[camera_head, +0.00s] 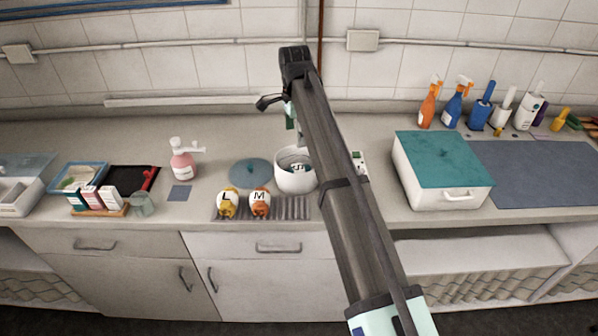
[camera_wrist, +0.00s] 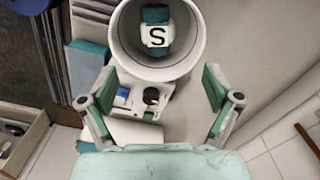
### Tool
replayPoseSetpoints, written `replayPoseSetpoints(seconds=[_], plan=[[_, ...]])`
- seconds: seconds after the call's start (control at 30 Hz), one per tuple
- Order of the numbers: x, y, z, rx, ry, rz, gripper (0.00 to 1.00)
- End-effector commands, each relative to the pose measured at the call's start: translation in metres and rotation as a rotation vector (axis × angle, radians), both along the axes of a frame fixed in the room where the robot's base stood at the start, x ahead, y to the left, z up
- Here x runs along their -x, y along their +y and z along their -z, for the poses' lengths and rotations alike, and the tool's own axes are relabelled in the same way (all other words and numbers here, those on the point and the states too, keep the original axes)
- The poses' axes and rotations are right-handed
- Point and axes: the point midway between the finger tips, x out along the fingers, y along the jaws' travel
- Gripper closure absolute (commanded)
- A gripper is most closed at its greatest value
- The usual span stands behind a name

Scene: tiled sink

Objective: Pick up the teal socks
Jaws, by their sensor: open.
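The teal socks (camera_wrist: 156,16) are a rolled bundle with a white patch marked "S". They lie inside a round white pot (camera_wrist: 122,36), which is also on the counter in the head view (camera_head: 296,183). In the head view only a small part of the socks (camera_head: 298,167) shows inside the pot. My gripper (camera_wrist: 159,78) is open and empty, its green-padded fingers spread on either side below the pot's near rim in the wrist view. In the head view my gripper (camera_head: 290,118) is above the pot, partly hidden by my arm.
A blue-grey round lid (camera_head: 249,173) lies left of the pot. Two rolled socks marked "L" (camera_head: 228,199) and "M" (camera_head: 260,200) sit on a grey ribbed rack (camera_head: 291,208) in front. A small white item (camera_head: 359,161) stands right of the pot. A teal-lidded box (camera_head: 443,168) is farther right.

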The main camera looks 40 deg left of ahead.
Motion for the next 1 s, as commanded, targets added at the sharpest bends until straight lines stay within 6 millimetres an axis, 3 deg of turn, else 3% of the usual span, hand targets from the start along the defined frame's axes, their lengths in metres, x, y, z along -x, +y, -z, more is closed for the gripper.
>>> replayPoseSetpoints(seconds=[0.4, 1.0], plan=[[0.000, -0.002, 0.077, 0.001, 0.002, -0.001, 0.11], [-0.001, -0.007, 0.122, 0.000, 0.001, -0.001, 0.11]])
